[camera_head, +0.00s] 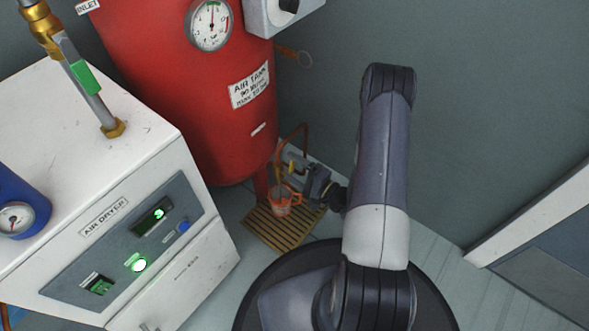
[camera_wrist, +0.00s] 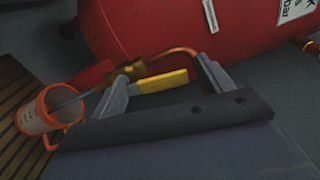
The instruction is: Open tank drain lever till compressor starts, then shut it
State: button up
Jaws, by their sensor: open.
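The red air tank (camera_head: 185,95) stands behind the dryer, with its round gauge (camera_head: 209,24) needle pointing nearly straight up. At its base a copper drain pipe (camera_wrist: 172,53) meets a brass valve (camera_wrist: 129,70) with a yellow lever (camera_wrist: 162,82). In the wrist view the lever lies between the two fingers of my open gripper (camera_wrist: 163,78), roughly along the pipe. I cannot tell whether the fingers touch it or whether the valve is open. In the head view my gripper (camera_head: 306,178) is low beside the tank and partly hides the valve.
An orange-rimmed jug (camera_head: 281,203) stands on a slatted wooden mat (camera_head: 262,231) below the valve; a thin tube reaches into it. The white air dryer (camera_head: 170,160) with green lights stands left. A grey box (camera_head: 262,20) is on the tank. Floor at right is clear.

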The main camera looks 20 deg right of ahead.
jog(key=shift+s+d, duration=0.1)
jog(key=p+v, duration=0.2)
jog(key=v, duration=0.8)
jog(key=shift+s+d+p, duration=0.15)
jog(key=shift+s+p, duration=0.1)
jog(key=shift+p, duration=0.15)
jog(key=shift+w, duration=0.1)
jog(key=shift+b+x, duration=1.4)
jog(key=shift+x, duration=3.95)
